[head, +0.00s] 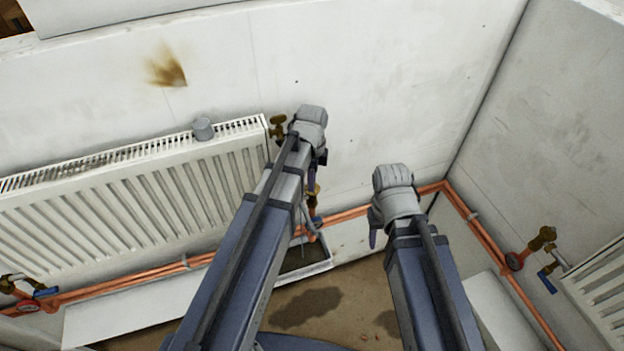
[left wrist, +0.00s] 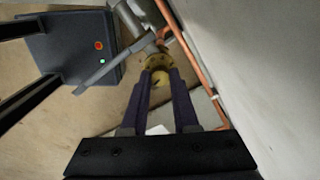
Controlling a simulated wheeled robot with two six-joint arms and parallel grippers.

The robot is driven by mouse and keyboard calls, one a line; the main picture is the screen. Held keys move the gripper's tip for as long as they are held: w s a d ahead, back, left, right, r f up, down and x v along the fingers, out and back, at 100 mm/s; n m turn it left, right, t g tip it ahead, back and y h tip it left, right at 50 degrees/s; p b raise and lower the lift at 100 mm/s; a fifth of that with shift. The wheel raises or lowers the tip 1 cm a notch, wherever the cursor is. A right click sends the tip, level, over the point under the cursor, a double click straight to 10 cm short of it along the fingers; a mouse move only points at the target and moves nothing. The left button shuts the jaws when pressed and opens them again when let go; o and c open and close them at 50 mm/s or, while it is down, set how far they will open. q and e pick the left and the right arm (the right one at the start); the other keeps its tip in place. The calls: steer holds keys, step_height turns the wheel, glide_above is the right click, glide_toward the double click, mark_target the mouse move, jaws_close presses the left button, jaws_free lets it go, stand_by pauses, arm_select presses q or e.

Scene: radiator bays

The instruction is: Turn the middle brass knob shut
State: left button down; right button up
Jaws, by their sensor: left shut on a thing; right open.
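The middle brass knob (head: 314,188) is low on the back wall, just right of the long radiator and above the copper pipes. It also shows in the left wrist view (left wrist: 159,64), between the tips of my fingers. My left gripper (head: 312,183) points downward and is shut on this knob; the arm and fingers hide part of it. In the left wrist view my left gripper (left wrist: 160,75) has a dark finger on each side of the brass. The knob's turn position cannot be told. My right gripper (head: 374,238) is open and apart from the wall fittings.
A white radiator (head: 120,205) fills the left wall, with a grey cup-like thing (head: 203,129) on top. Copper pipes (head: 350,214) run low along the walls. Brass valves with blue levers sit far left (head: 14,284) and right (head: 542,238). A tray (head: 318,268) lies below.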

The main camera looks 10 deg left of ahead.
arm_select(q)
steer(key=shift+m, duration=0.9)
steer(key=c, duration=0.7)
jaws_free()
step_height(320, 180, up, 8)
steer(key=p, duration=0.7)
steer(key=shift+f+p, duration=0.1)
steer(key=shift+p, duration=0.3)
